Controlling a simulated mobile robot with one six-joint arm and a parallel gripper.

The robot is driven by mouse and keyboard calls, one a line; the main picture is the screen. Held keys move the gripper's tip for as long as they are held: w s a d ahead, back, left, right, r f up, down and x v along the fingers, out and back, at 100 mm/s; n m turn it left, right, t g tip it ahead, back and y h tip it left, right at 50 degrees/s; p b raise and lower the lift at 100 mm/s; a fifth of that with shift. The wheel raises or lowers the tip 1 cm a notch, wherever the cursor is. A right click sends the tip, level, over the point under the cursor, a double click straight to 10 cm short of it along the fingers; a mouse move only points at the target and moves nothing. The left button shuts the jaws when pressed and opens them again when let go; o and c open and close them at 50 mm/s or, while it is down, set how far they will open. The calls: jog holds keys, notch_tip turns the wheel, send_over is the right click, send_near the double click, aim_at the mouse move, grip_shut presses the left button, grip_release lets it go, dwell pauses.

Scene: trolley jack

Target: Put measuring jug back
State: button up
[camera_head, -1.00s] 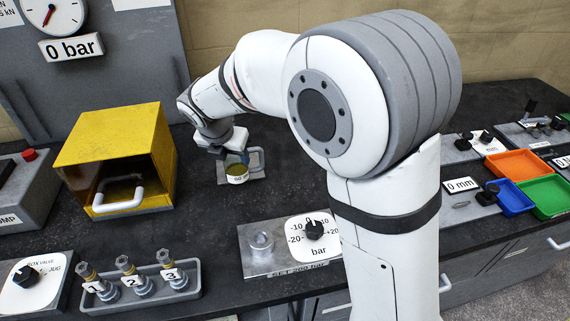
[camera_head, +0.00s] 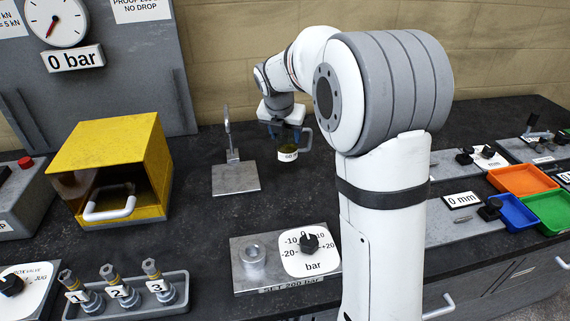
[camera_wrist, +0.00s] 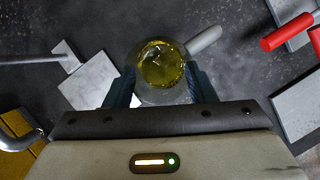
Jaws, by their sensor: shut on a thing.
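The measuring jug (camera_head: 289,155) is a small clear cup with a pale label, a side handle and yellow-green liquid inside. My gripper (camera_head: 286,136) is shut on it and holds it upright, right of a metal plate with a thin upright post (camera_head: 236,180). Whether its base touches the bench is hard to tell. In the wrist view the jug (camera_wrist: 162,68) sits between the two dark fingers (camera_wrist: 163,88), its grey handle pointing to the upper right. The bare plate (camera_wrist: 92,80) shows left of it.
A yellow open-fronted box (camera_head: 120,165) with a white handle stands left. A dial panel (camera_head: 285,255) lies in front, beside a rack of numbered valves (camera_head: 125,297). Coloured trays (camera_head: 522,180) are at the right. Red-ended bars (camera_wrist: 290,32) show at the wrist view's right. Bench around the jug is clear.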

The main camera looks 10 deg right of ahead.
aim_at(287, 154)
jog(key=f, duration=0.3)
jog(key=shift+w+d+f, duration=0.1)
jog(key=shift+d+f, duration=0.1)
jog(key=shift+d, duration=0.05)
jog(key=shift+f, duration=1.85)
jog(key=shift+f, duration=0.1)
jog(key=o, duration=1.1)
jog(key=shift+o, duration=0.2)
